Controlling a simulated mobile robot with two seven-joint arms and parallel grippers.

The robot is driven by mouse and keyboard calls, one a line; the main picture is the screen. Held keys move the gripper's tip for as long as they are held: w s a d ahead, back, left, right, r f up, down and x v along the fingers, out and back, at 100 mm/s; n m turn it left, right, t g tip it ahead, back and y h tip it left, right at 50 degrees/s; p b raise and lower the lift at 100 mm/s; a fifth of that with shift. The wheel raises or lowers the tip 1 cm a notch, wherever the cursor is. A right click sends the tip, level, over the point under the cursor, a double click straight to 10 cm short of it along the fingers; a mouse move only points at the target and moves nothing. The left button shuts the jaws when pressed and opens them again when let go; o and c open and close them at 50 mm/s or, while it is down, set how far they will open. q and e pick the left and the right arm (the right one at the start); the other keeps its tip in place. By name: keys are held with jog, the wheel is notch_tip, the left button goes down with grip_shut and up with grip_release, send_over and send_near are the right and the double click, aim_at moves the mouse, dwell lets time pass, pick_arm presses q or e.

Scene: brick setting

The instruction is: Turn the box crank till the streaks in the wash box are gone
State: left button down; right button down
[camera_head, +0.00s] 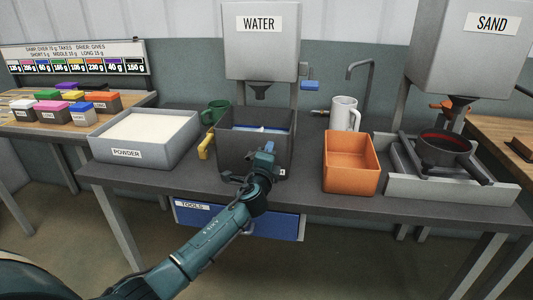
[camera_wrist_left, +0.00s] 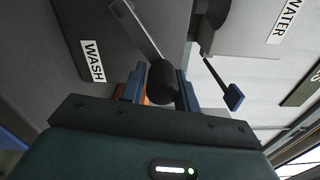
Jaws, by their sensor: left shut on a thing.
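The dark grey wash box (camera_head: 285,140) stands at the middle of the table under the water tank. It also shows in the wrist view with its WASH label (camera_wrist_left: 92,60). Its crank has a metal arm (camera_wrist_left: 136,30) and a black knob (camera_wrist_left: 162,82). My left gripper (camera_head: 258,165) is in front of the wash box. In the wrist view the left gripper (camera_wrist_left: 160,88) is shut on the knob, one blue finger on each side. Something blue and white shows inside the box in the head view; I cannot make out streaks. My right gripper is not in view.
The WATER tank (camera_head: 262,45) hangs above the box, with a blue lever (camera_head: 310,85). A powder tray (camera_head: 150,157) is left, a yellow handle (camera_head: 206,147) at the box's left side. A blue TOOLS drawer (camera_head: 240,218) is below.

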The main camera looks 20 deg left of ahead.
pick_arm(q)
jog(key=shift+a, duration=0.4)
jog(key=c, duration=1.2)
grip_release()
jog(key=shift+s, duration=0.1)
jog(key=shift+o, duration=0.5)
jog(key=shift+d, duration=0.1)
jog(key=v, duration=1.3)
jog(key=shift+d, duration=0.1)
